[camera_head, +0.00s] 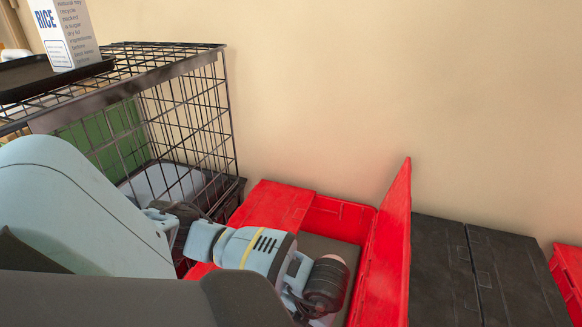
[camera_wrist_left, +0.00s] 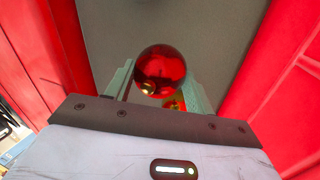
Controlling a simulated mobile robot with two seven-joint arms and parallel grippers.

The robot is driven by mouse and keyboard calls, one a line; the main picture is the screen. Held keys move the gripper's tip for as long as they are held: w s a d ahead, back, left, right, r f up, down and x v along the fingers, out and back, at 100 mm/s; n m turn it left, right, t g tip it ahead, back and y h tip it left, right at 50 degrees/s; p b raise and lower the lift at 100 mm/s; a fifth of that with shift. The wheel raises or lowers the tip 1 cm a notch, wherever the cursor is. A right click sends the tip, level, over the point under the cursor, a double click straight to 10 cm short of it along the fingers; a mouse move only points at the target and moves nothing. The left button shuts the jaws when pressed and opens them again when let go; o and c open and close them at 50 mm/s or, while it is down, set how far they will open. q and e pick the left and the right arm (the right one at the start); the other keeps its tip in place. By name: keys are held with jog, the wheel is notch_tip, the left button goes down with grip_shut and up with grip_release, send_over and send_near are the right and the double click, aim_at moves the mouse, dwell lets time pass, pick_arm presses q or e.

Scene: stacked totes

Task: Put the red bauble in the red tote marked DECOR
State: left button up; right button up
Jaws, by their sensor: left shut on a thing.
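The red bauble (camera_wrist_left: 160,68) is shiny and round, and sits between the two pale fingers of my left gripper (camera_wrist_left: 158,84) in the left wrist view. The gripper is shut on it. The open red tote (camera_head: 338,216) is at the lower middle of the head view, its lid flaps raised or folded out. My left wrist is over the tote. Red walls (camera_wrist_left: 68,45) flank the grey floor in the wrist view. The bauble and fingertips are hidden in the head view. No DECOR marking is visible. My right gripper is not in view.
A black wire crate (camera_head: 185,110) stands at the left, with a dark tray (camera_head: 40,75) and a RICE box (camera_head: 68,35) on top. A closed black tote (camera_head: 480,265) is right of the red one. Another red tote (camera_head: 569,275) is at the right edge.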

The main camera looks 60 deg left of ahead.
pick_arm(q)
jog(key=shift+f, duration=1.05)
jog(key=shift+f+b, duration=0.7)
jog(key=shift+f, duration=1.15)
jog(key=o, duration=0.9)
jog(key=shift+f, duration=0.1)
jog(key=shift+o, duration=0.2)
jog(key=shift+w+d+r, duration=0.1)
jog(key=shift+r, duration=0.45)
jog(key=p+v, duration=0.3)
jog(key=v, duration=0.8)
jog(key=shift+r, duration=0.1)
